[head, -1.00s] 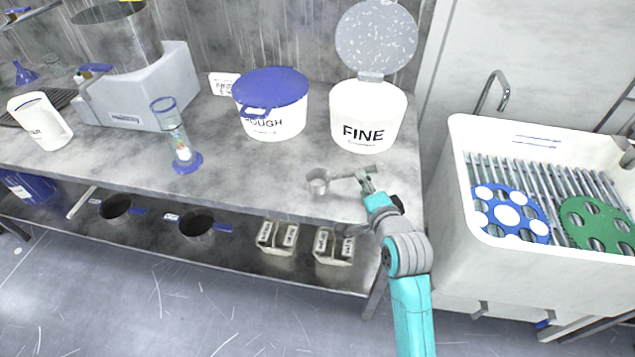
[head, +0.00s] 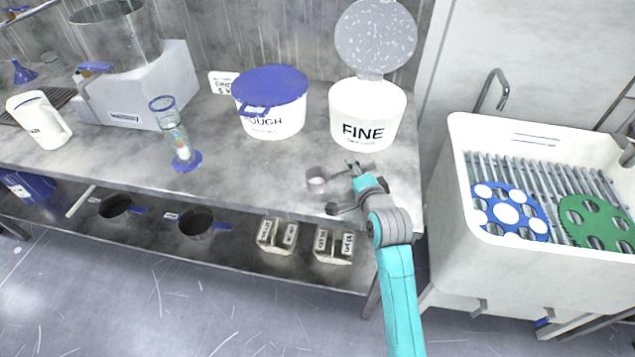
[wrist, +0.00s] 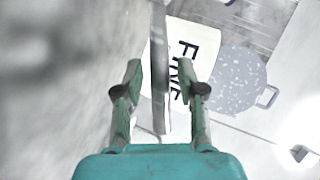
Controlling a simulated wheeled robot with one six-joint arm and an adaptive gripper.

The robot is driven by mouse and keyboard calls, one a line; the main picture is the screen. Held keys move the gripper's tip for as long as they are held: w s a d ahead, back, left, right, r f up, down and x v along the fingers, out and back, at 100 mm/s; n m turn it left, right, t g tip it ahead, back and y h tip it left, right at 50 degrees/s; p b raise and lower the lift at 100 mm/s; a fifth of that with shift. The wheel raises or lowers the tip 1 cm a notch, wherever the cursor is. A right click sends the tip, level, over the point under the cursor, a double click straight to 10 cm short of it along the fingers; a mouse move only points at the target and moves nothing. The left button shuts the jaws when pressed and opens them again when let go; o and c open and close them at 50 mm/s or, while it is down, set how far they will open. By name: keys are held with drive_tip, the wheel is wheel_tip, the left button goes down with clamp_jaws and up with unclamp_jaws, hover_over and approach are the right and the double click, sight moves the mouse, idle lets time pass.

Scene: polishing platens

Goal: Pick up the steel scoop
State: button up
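The steel scoop (head: 317,179) rests near the front edge of the bench, below the FINE tub in the head view. Its round cup is at the left and its handle runs right towards my gripper (head: 359,166), which partly hides it. In the wrist view a long grey bar, apparently the handle (wrist: 160,75), lies between the two fingers of my gripper (wrist: 160,72). The fingers are apart, with a visible gap on each side of the bar. In the head view the finger contact is too small to tell.
The white FINE tub (head: 367,115), lid raised, stands just behind my gripper. The ROUGH tub (head: 272,122) with blue lid and a glass cylinder (head: 176,135) stand left. A white sink (head: 465,215) with coloured discs is right. Bench (head: 250,180) is clear around the scoop.

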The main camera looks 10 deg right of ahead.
clamp_jaws()
wheel_tip(320, 180, up, 10)
drive_tip(key=shift+r, duration=0.1)
idle(0.5)
